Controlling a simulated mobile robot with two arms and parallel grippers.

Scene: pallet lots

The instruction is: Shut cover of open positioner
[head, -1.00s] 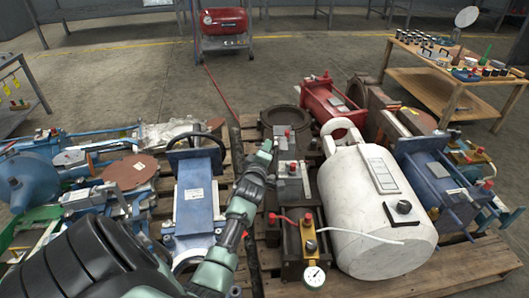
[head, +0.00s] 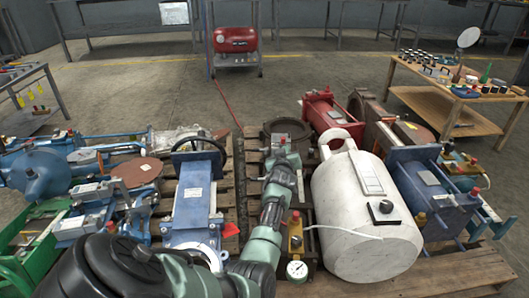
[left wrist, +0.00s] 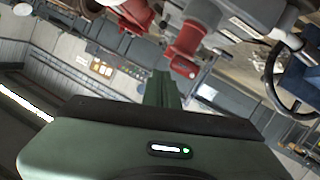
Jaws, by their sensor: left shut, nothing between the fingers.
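My left arm reaches in from the bottom of the head view over the dark actuator (head: 299,259) in the middle of the right pallet. My left gripper (head: 284,152) is at its far end, shut and empty, and hides part of the grey fittings there. A small grey box with a red cap (head: 280,140) shows just beyond the fingertips. In the left wrist view the shut fingers (left wrist: 163,88) point towards a red cap (left wrist: 184,48) on grey housings, apart from it as far as I can tell. I cannot tell which box is the open positioner or see its cover clearly. My right gripper is out of view.
A blue actuator (head: 193,200) and a black handwheel (head: 199,143) are on the left. A pressure gauge (head: 297,270) stands near. Open floor lies behind the pallets.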

